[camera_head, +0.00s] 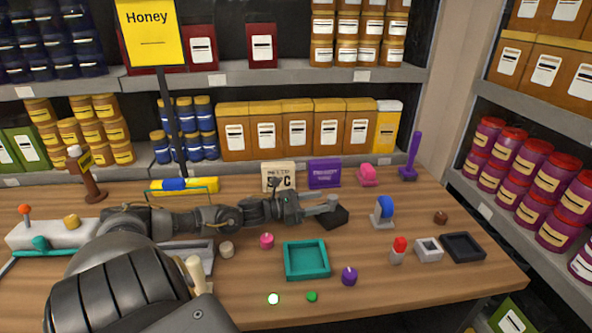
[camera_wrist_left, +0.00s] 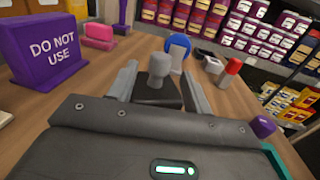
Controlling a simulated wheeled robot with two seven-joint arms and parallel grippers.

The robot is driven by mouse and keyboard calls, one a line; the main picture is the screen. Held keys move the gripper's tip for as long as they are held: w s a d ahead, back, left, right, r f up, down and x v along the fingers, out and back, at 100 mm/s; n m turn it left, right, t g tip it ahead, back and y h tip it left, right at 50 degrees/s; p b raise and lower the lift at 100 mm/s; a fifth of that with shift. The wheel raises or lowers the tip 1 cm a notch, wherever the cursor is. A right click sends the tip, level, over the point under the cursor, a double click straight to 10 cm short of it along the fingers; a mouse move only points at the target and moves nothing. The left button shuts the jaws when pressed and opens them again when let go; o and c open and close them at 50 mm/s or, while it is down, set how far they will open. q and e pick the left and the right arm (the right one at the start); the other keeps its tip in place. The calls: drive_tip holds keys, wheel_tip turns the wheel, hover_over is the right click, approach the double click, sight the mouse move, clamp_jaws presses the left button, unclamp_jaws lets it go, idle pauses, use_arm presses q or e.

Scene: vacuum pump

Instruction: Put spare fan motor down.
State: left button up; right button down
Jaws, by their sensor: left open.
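A grey cylindrical part with a rounded head, which looks like the spare fan motor (camera_wrist_left: 158,70), stands upright between the fingers of my left gripper (camera_wrist_left: 160,82) in the left wrist view. Its lower part is over a black pad or block (camera_wrist_left: 165,95). A gap shows between each finger and the part, and the gripper is open. In the head view my left gripper (camera_head: 312,206) is low over the middle of the table, at the black block (camera_head: 337,217); the part is small there and partly mixed with the fingers. My right gripper is not in view.
A blue-topped grey item (camera_head: 383,212) stands to the right of the block. A teal tray (camera_head: 306,277) is in front. A purple sign (camera_head: 325,173) stands behind. A black tray (camera_head: 463,247) and red-capped item (camera_head: 398,250) are at the right. Shelves (camera_head: 230,80) line the back.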

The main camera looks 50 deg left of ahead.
use_arm(q)
drive_tip(key=shift+v, duration=3.55)
drive_tip(key=shift+r, duration=0.15)
